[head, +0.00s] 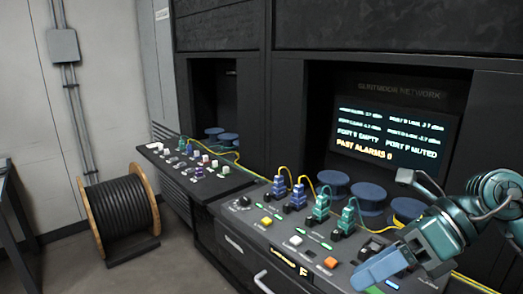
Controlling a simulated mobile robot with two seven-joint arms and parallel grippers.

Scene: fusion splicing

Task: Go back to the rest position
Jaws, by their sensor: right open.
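My right gripper (382,264), teal with pale blue fingers, comes in from the right edge. It appears over the front right part of the console (235,211), beside the orange button (331,262). It is open, with nothing seen in it. It hides part of the console's right end. My left gripper is out of view. Blue plugs (298,194) and green plugs (321,208) stand upright in the console, with yellow cables rising from them.
A lit screen (385,135) sits in the recess behind the console and reads "PAST ALARMS 0". Blue round spools (370,194) stand below it. A second panel (190,172) is further left.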

